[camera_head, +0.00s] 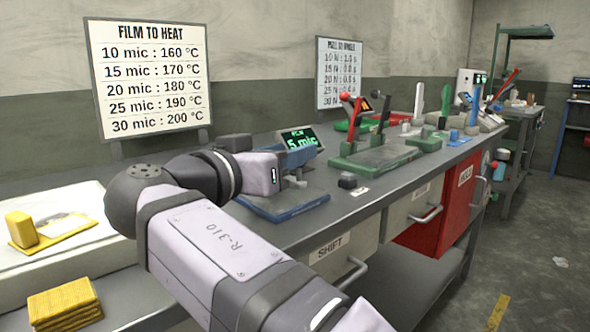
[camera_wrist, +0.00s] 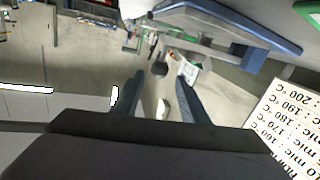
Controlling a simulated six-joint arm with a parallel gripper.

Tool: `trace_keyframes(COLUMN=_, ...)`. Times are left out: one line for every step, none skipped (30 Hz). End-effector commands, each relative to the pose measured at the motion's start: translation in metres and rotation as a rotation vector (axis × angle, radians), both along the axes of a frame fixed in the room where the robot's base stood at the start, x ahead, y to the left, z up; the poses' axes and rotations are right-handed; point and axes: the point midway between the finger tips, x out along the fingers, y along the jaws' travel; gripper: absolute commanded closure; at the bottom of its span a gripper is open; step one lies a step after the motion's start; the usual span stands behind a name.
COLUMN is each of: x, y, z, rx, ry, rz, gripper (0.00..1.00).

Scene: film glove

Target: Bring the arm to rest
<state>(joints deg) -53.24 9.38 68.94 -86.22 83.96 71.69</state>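My arm reaches up from the bottom of the head view, bends at a dark elbow on the left, and points right over the bench. Its end stops in front of the film gauge with a lit green display (camera_head: 300,139), which reads in mic and is partly covered by the arm. My gripper (camera_wrist: 158,84) shows in the wrist view with its two dark fingers apart. I see nothing held between them; the small pale and dark shapes there look like background. The fingers cannot be made out clearly in the head view.
A white tray (camera_head: 70,262) and folded yellow cloth (camera_head: 64,303) lie left. The film-to-heat sign (camera_head: 150,75) stands behind.

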Motion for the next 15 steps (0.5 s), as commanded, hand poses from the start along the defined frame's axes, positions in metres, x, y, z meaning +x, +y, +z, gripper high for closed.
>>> trace_keyframes(x=0.004, y=-0.004, z=0.008, rx=0.012, ry=0.011, rz=-0.004, gripper=0.6)
trace_keyframes(x=0.006, y=-0.007, z=0.011, rx=0.019, ry=0.02, rz=-0.006, gripper=0.6)
trace_keyframes(x=0.01, y=-0.011, z=0.015, rx=0.034, ry=0.033, rz=-0.008, gripper=0.6)
trace_keyframes(x=0.013, y=-0.014, z=0.018, rx=0.044, ry=0.043, rz=-0.008, gripper=0.6)
trace_keyframes(x=0.017, y=-0.018, z=0.021, rx=0.058, ry=0.056, rz=-0.011, gripper=0.6)
trace_keyframes(x=0.022, y=-0.023, z=0.025, rx=0.079, ry=0.074, rz=-0.013, gripper=0.6)
trace_keyframes(x=0.026, y=-0.027, z=0.029, rx=0.096, ry=0.087, rz=-0.013, gripper=0.6)
trace_keyframes(x=0.03, y=-0.032, z=0.033, rx=0.114, ry=0.101, rz=-0.016, gripper=0.6)
trace_keyframes(x=0.036, y=-0.038, z=0.039, rx=0.143, ry=0.119, rz=-0.016, gripper=0.6)
trace_keyframes(x=0.04, y=-0.043, z=0.043, rx=0.165, ry=0.133, rz=-0.018, gripper=0.6)
trace_keyframes(x=0.044, y=-0.048, z=0.048, rx=0.188, ry=0.146, rz=-0.019, gripper=0.6)
trace_keyframes(x=0.049, y=-0.054, z=0.054, rx=0.221, ry=0.164, rz=-0.019, gripper=0.6)
trace_keyframes(x=0.053, y=-0.059, z=0.058, rx=0.246, ry=0.177, rz=-0.02, gripper=0.6)
trace_keyframes(x=0.057, y=-0.064, z=0.063, rx=0.271, ry=0.188, rz=-0.02, gripper=0.6)
trace_keyframes(x=0.062, y=-0.071, z=0.07, rx=0.305, ry=0.201, rz=-0.02, gripper=0.6)
